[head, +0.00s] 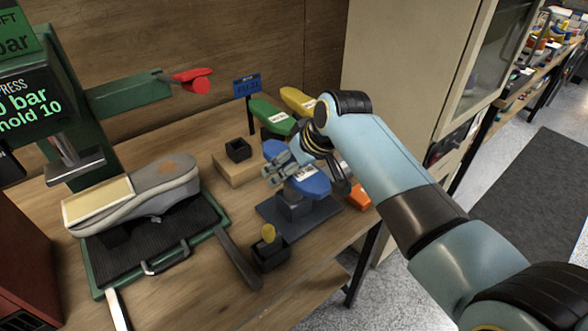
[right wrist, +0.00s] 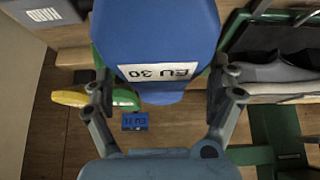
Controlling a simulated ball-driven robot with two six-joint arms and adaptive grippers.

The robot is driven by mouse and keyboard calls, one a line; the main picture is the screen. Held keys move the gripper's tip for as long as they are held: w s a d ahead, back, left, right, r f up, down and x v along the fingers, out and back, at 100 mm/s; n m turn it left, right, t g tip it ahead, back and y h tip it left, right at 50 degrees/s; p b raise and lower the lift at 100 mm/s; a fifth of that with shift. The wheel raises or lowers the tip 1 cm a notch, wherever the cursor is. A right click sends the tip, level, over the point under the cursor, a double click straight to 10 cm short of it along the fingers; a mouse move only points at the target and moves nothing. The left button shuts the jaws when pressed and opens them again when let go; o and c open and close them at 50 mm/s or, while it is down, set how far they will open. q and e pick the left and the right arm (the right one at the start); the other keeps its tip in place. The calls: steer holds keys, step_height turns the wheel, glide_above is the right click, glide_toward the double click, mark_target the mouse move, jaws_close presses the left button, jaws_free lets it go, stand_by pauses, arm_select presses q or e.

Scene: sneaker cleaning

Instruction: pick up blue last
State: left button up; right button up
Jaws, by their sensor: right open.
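The blue last (head: 316,184) sits on a dark stand (head: 298,213) near the right end of the bench. A white label reading EU 30 is on it. In the right wrist view the blue last (right wrist: 155,40) lies between the two fingers. My right gripper (head: 290,170) is open around the blue last, with a finger on either side; whether the fingers touch it I cannot tell. It also shows in the right wrist view (right wrist: 162,80). The gripper hides part of the last in the head view. My left gripper is not in view.
A green last (head: 270,116) and a yellow last (head: 297,100) stand behind, by a small blue sign (head: 247,86). A grey sneaker (head: 140,195) rests on the green-framed press at left. A small black holder (head: 270,250) stands in front. An orange thing (head: 360,197) lies right.

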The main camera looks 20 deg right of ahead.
steer(key=c, duration=1.2)
steer(key=shift+r, duration=0.1)
